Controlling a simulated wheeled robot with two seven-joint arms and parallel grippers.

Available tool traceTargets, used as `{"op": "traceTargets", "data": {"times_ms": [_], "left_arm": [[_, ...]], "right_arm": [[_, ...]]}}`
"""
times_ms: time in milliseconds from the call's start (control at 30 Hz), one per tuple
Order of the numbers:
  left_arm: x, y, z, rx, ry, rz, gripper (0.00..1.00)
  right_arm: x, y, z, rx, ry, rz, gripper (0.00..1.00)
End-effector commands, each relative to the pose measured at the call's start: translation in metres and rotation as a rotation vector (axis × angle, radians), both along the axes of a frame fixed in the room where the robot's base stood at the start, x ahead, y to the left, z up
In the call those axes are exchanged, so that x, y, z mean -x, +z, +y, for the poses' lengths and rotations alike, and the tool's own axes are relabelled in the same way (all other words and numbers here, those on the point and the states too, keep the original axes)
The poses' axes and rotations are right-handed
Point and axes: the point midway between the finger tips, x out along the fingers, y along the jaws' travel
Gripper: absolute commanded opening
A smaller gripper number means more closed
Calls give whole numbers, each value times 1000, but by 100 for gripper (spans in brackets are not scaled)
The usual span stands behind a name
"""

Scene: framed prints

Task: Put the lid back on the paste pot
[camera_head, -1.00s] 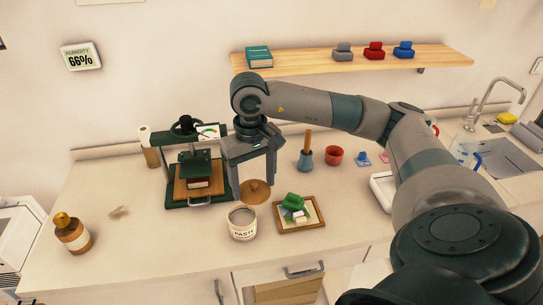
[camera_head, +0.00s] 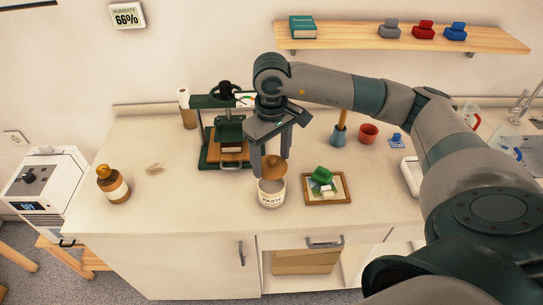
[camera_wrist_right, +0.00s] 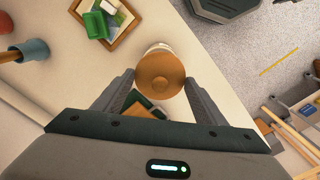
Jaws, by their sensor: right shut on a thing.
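The white paste pot (camera_head: 271,198) stands upright on the counter, its open mouth visible. The brown round lid with a knob (camera_head: 273,169) is between the fingers of my right gripper (camera_head: 270,166), which is shut on it. In the head view the lid appears just above the back of the pot's mouth, with the mouth's front part uncovered. In the right wrist view the lid (camera_wrist_right: 160,75) hides most of the pot, and only a pale edge of the pot (camera_wrist_right: 158,47) shows past it. My left gripper is not in view.
A framed print (camera_head: 327,189) with a green-and-white object on it lies just right of the pot. A green press (camera_head: 228,135) stands behind to the left. A brown bottle (camera_head: 113,185) stands at the far left. The counter between bottle and pot is clear.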

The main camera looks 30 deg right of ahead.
Motion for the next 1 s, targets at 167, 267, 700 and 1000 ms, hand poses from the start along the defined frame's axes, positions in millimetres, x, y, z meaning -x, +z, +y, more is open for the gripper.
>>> {"op": "traceTargets", "data": {"times_ms": [167, 267, 700, 1000], "left_arm": [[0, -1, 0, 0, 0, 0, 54], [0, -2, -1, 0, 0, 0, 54], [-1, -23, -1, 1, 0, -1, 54], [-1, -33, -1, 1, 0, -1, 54]], "right_arm": [[0, -10, 0, 1, -1, 2, 40], [1, -17, 0, 0, -1, 2, 40], [0, -53, 0, 0, 0, 0, 40], [0, -61, 0, 0, 0, 0, 40]]}}
